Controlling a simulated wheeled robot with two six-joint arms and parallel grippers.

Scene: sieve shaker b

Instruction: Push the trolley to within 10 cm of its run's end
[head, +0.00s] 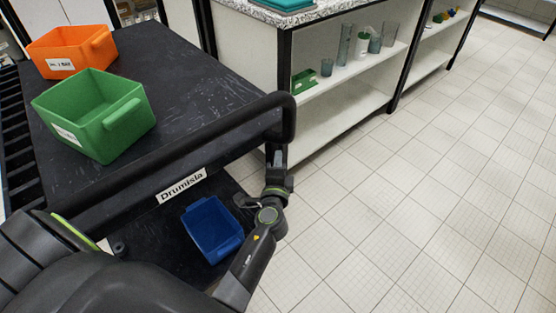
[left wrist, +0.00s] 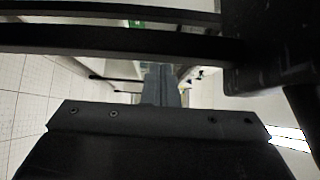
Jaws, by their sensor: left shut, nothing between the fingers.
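The trolley has a black top deck (head: 165,75), a black push handle (head: 190,160) along its near side and a label reading "Drumisla". My left gripper (head: 276,153) is at the right end of the handle, just below its rounded corner. I cannot tell whether it touches the trolley. In the left wrist view its two fingers (left wrist: 160,85) are together with nothing between them. Dark bars (left wrist: 110,35) cross the top of that view, close to the gripper. My right gripper is not in view.
An orange bin (head: 72,50) and a green bin (head: 95,113) stand on the deck; a blue bin (head: 211,229) is on the lower shelf. A bench (head: 255,60) with glassware on its shelves stands beyond the trolley. The tiled floor (head: 420,200) to the right is clear.

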